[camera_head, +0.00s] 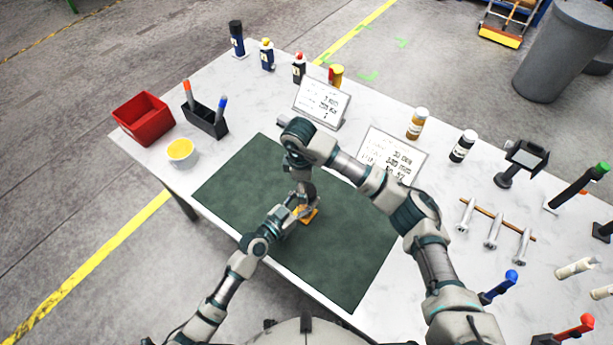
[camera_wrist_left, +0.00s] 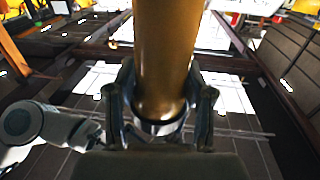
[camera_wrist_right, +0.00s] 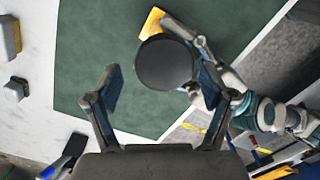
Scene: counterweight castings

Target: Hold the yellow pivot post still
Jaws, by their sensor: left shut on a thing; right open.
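The yellow pivot post stands on the dark green mat (camera_head: 240,185), and its yellow base (camera_head: 309,215) shows below my grippers in the head view. In the left wrist view the golden round post (camera_wrist_left: 168,50) rises between the fingers of my left gripper (camera_wrist_left: 160,112), which is shut on it. My left gripper (camera_head: 296,208) reaches it from the lower left in the head view. My right gripper (camera_wrist_right: 160,82) is open above it. A dark round piece (camera_wrist_right: 165,65) shows between and beyond its fingers, covering most of the post; whether they touch it cannot be told.
A red bin (camera_head: 143,118), a black pen holder (camera_head: 205,120) and a yellow-filled cup (camera_head: 181,153) stand at the left. Two sign cards (camera_head: 322,103) stand behind the mat. Bottles and tools stand at the back and right. The mat's left part is clear.

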